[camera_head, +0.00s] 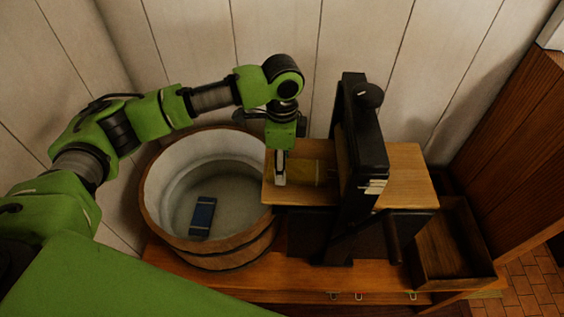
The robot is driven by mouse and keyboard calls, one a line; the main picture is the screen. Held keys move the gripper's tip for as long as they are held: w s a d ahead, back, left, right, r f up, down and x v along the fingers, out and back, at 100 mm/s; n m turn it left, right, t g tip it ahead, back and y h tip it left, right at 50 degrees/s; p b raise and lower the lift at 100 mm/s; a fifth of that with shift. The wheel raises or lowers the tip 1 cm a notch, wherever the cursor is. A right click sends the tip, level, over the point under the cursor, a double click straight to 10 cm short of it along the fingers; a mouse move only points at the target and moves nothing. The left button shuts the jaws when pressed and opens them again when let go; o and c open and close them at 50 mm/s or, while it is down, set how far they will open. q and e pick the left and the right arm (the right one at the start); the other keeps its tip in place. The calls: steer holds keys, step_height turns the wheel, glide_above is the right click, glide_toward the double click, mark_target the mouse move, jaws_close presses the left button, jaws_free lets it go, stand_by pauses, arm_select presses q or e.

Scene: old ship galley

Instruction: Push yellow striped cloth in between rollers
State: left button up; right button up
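The rollers are mostly hidden by the frame. My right gripper is not in view.
A round wooden tub (158,222) stands left of the wringer, with a blue striped cloth (203,217) inside. An open wooden box (478,277) stands at the right. A crank handle (394,243) hangs at the wringer's front.

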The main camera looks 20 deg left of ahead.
mark_target(297, 168)
arm_select(q)
steer(key=shift+w+d+p, duration=0.2)
steer(key=shift+d+p, duration=0.2)
steer(key=shift+d, duration=0.3)
steer(key=shift+w+d+r, duration=0.1)
steer(key=shift+d, duration=0.25)
steer(key=shift+w+d+p, duration=0.2)
steer(key=shift+d+p, duration=0.25)
steer(key=shift+d, duration=0.4)
steer(key=o, duration=1.3)
step_height(297, 168, up, 12)
